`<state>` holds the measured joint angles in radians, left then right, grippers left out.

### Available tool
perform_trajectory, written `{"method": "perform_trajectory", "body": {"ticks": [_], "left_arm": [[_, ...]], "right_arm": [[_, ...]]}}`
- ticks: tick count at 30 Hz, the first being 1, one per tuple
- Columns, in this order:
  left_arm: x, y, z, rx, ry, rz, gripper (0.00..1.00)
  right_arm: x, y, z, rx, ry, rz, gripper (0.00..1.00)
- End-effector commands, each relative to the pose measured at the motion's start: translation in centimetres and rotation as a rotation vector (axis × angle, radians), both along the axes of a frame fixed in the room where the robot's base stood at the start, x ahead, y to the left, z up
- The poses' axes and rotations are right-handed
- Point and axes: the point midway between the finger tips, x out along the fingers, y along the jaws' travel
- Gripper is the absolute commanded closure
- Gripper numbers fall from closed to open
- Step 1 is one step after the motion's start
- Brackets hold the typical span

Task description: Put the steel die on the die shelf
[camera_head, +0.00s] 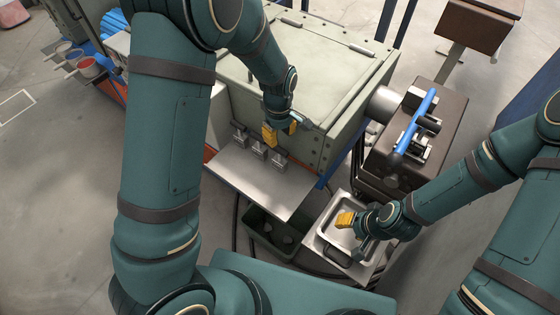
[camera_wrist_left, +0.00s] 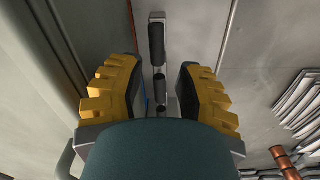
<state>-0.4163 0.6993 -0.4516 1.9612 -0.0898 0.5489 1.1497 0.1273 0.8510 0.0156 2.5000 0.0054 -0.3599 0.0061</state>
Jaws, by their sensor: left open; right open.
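My left gripper (camera_head: 280,131) is open with nothing between its fingers in the head view, close to the front of a grey-green machine (camera_head: 318,65). Its yellow fingers stand apart in the left wrist view (camera_wrist_left: 160,92), with a narrow metal part with black rollers (camera_wrist_left: 157,44) beyond them. I cannot tell which block, if any, is the steel die. My right gripper (camera_head: 346,220) is open over a metal tray (camera_head: 328,255); no held thing shows.
A dark bin (camera_head: 268,238) sits below the shelf. A dark box with a blue-handled device (camera_head: 415,120) stands right of the machine. Flat metal strips (camera_wrist_left: 297,103) and copper pieces (camera_wrist_left: 284,163) show at right in the wrist view.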

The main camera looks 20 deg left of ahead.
Motion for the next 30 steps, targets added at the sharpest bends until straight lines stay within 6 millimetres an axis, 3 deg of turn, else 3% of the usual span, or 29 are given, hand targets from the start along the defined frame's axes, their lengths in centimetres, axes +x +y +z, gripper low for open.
{"method": "perform_trajectory", "body": {"ticks": [6, 12, 15, 19, 30], "left_arm": [[-5.3, -1.0, -7.0, -0.110, -0.030, -0.287, 0.66], [-11.7, -3.1, -11.4, -0.211, -0.145, -0.603, 0.66], [-14.1, -4.0, -12.0, -0.232, -0.213, -0.723, 0.66], [-15.7, -4.7, -12.1, -0.236, -0.271, -0.815, 0.66], [-16.1, -4.9, -12.1, -0.233, -0.292, -0.848, 0.66]], "right_arm": [[0.0, 0.0, 0.0, 0.000, 0.000, 0.000, 0.53], [0.0, 0.0, 0.0, 0.000, 0.000, 0.000, 0.53], [0.0, 0.0, 0.0, 0.000, 0.000, 0.000, 0.53], [0.0, 0.0, 0.0, 0.000, 0.000, 0.000, 0.53], [0.0, 0.0, 0.0, 0.000, 0.000, 0.000, 0.53]]}}
